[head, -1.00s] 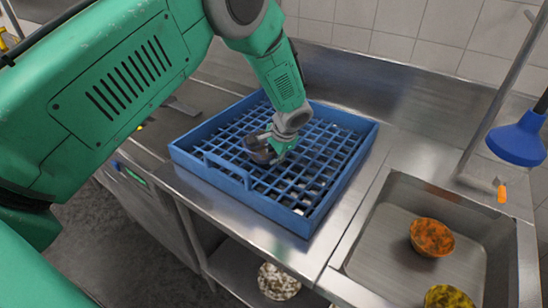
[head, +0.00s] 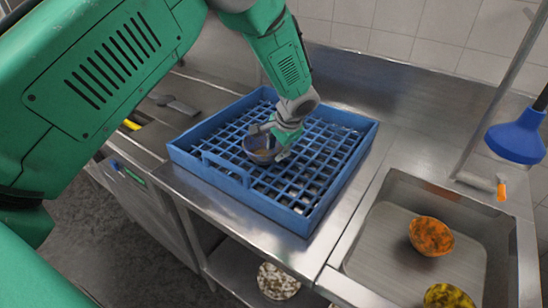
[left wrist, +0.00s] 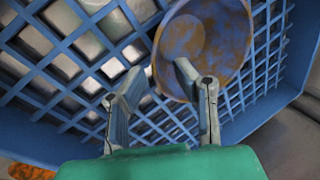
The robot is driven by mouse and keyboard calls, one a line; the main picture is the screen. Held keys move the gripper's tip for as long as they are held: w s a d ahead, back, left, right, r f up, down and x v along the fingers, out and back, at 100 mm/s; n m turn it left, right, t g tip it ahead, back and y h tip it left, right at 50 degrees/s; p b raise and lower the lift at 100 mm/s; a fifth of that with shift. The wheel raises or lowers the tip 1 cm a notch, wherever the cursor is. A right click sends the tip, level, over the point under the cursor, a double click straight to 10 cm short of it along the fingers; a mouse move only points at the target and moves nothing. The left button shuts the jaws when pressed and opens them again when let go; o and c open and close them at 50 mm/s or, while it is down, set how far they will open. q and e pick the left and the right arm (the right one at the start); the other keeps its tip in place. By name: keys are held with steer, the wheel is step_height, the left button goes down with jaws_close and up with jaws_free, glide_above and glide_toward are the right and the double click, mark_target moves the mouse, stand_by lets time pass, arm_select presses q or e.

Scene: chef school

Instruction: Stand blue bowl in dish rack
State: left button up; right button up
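The blue bowl (head: 262,150), greyish blue with brown stains, sits in the blue dish rack (head: 230,185), toward its left middle. In the head view its opening faces up toward the camera. My left gripper (head: 277,138) is at the bowl's right rim. In the left wrist view the two fingers (left wrist: 160,72) are apart, one over the inside of the bowl (left wrist: 225,40) and one outside its rim. They look open, with a gap at the wall. My right gripper is not in view.
A steel sink (head: 385,255) at the right holds an orange bowl (head: 431,236) and a yellow one (head: 448,296). A patterned bowl (head: 278,281) is on the lower shelf. The rack's right side is clear.

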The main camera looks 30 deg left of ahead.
arm_select(q)
steer(key=v, duration=0.7)
steer(key=shift+d+r, duration=0.15)
steer(key=shift+r, duration=0.1)
steer(key=shift+s+f, duration=0.1)
